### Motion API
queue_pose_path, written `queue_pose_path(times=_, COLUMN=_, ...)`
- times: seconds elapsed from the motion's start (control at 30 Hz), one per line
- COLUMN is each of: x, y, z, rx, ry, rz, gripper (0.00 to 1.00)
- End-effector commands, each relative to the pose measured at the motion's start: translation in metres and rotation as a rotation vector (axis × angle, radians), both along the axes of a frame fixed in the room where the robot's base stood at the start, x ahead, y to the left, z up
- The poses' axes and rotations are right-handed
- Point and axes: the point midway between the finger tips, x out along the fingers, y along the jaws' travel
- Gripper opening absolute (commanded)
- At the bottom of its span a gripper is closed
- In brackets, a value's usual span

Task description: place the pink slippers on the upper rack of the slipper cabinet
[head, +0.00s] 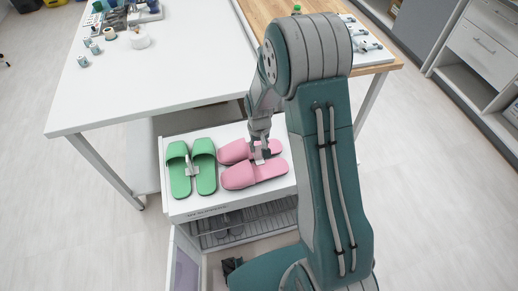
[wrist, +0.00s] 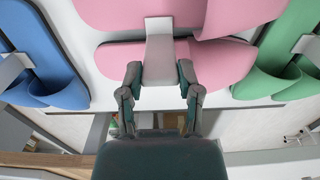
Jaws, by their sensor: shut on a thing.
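The pink slippers (head: 255,174) lie side by side on the white top of the slipper cabinet (head: 180,209). A pale grey tab joins them. My gripper (head: 261,150) reaches down onto them from above. In the wrist view the fingers of my gripper (wrist: 160,72) are shut on the tab of the pink slippers (wrist: 215,62), one finger on each side. The cabinet's front is open, with a wire rack (head: 240,226) below the top and a dark pair of footwear (head: 229,222) inside. My arm hides the cabinet's right part in the head view.
Green slippers (head: 191,168) lie left of the pink ones. Blue slippers (wrist: 42,58) show only in the wrist view. The cabinet door (head: 186,262) stands open at the front left. A white table (head: 165,80) with supplies stands behind, and clear floor lies to the left.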

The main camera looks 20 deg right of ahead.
Motion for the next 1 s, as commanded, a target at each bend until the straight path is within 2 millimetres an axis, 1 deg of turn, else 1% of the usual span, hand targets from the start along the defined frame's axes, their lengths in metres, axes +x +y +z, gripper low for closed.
queue_pose_path(times=0.03, x=-0.001, y=0.000, z=-0.010, rx=0.000, ry=0.005, rz=0.000, gripper=0.00)
queue_pose_path(times=0.1, x=-0.001, y=0.000, z=-0.017, rx=0.000, ry=0.004, rz=0.000, gripper=0.00)
queue_pose_path(times=0.43, x=-0.001, y=0.000, z=-0.020, rx=0.000, ry=0.001, rz=0.000, gripper=0.00)
queue_pose_path(times=0.47, x=-0.001, y=0.000, z=-0.020, rx=0.000, ry=0.001, rz=0.000, gripper=0.58)
queue_pose_path(times=0.5, x=-0.001, y=0.000, z=-0.020, rx=0.000, ry=0.001, rz=0.000, gripper=0.76)
queue_pose_path(times=0.53, x=-0.001, y=0.000, z=-0.020, rx=0.000, ry=0.001, rz=0.000, gripper=0.79)
queue_pose_path(times=0.87, x=-0.001, y=0.000, z=-0.020, rx=0.000, ry=0.001, rz=0.000, gripper=0.79)
queue_pose_path(times=1.0, x=-0.001, y=0.000, z=-0.013, rx=0.000, ry=0.000, rz=0.000, gripper=0.79)
